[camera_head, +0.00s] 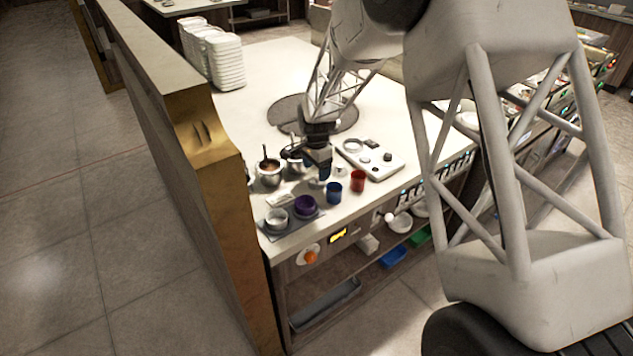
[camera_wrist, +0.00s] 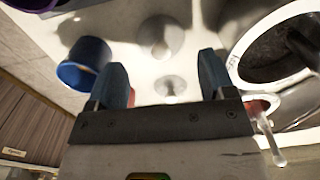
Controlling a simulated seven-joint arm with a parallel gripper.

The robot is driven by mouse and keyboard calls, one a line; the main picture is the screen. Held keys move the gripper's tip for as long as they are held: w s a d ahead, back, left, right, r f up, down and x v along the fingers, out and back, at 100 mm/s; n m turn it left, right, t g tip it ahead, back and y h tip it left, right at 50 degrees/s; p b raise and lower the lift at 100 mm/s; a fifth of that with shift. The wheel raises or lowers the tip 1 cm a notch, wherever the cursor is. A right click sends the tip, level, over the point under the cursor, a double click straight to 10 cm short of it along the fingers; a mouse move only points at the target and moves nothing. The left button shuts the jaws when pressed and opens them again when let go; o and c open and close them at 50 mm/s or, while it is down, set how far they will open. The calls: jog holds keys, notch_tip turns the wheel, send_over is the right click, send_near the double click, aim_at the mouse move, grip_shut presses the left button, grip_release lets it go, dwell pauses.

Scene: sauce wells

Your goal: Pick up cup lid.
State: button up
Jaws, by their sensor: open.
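In the wrist view, two pale, round, see-through pieces that look like cup lids lie on the counter. One lid (camera_wrist: 170,88) lies between my fingers and the other lid (camera_wrist: 162,36) lies farther up. My gripper (camera_wrist: 162,70) is open, with one blue fingertip on each side, and nothing is held. Whether the fingers touch the nearer lid I cannot tell. In the head view my gripper (camera_head: 322,172) points down over the counter, behind the blue cup (camera_head: 334,193), and partly hides the lids. The blue cup (camera_wrist: 83,63) stands left of my fingers in the wrist view.
A red cup (camera_head: 358,181) stands right of the blue one. A purple bowl (camera_head: 305,206) and a grey bowl (camera_head: 277,217) sit on a tray near the corner. A metal pot (camera_head: 269,174) stands left of my gripper. A white panel (camera_head: 385,167) lies to the right.

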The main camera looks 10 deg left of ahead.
aim_at(316, 176)
jog(key=shift+f, duration=2.05)
jog(key=shift+c, duration=0.2)
jog(key=c, duration=0.6)
jog(key=shift+r, duration=5)
jog(key=shift+d, duration=0.1)
jog(key=shift+s+d+r, duration=0.35)
jog(key=shift+s+d, duration=0.7)
jog(key=shift+s+d+r, duration=0.4)
jog(key=shift+s+d, duration=0.6)
jog(key=shift+s, duration=0.05)
jog(key=shift+s+d+r, duration=0.35)
jog(key=shift+s+d, duration=0.7)
